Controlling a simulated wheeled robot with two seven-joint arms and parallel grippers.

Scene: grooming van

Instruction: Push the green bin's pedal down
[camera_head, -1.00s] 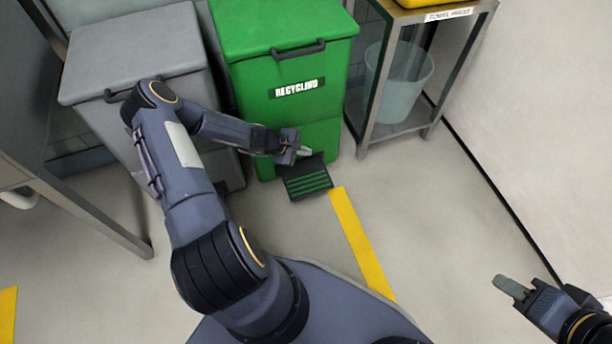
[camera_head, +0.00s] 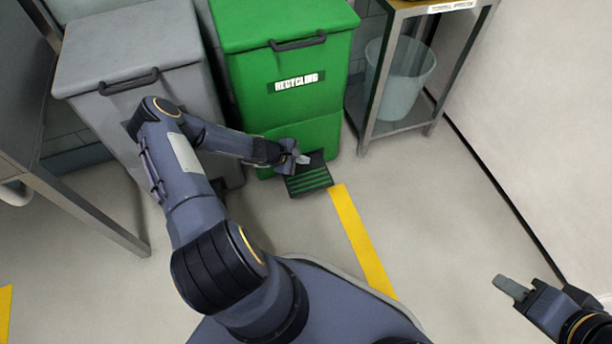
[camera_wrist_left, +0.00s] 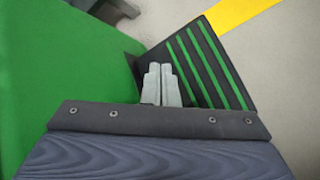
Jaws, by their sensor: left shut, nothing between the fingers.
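The green bin (camera_head: 290,105) with a "RECYCLING" label stands at the back middle with its lid closed. Its pedal (camera_head: 309,182), black with green stripes, sticks out at the bottom front. My left gripper (camera_head: 303,159) is at the back part of the pedal, close to the bin's front. In the left wrist view the shut, empty fingers (camera_wrist_left: 162,82) lie over the pedal (camera_wrist_left: 205,62), beside the green bin wall (camera_wrist_left: 60,60). I cannot tell whether the fingertips touch the pedal. My right gripper (camera_head: 511,287) is at the lower right, far from the bin; its jaw state is unclear.
A grey bin (camera_head: 135,60) stands left of the green one. A metal rack (camera_head: 365,100) with a pale bucket (camera_head: 398,85) stands to the right. A metal-legged table (camera_head: 85,215) is at the left. The floor around the yellow strip (camera_head: 362,240) is clear.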

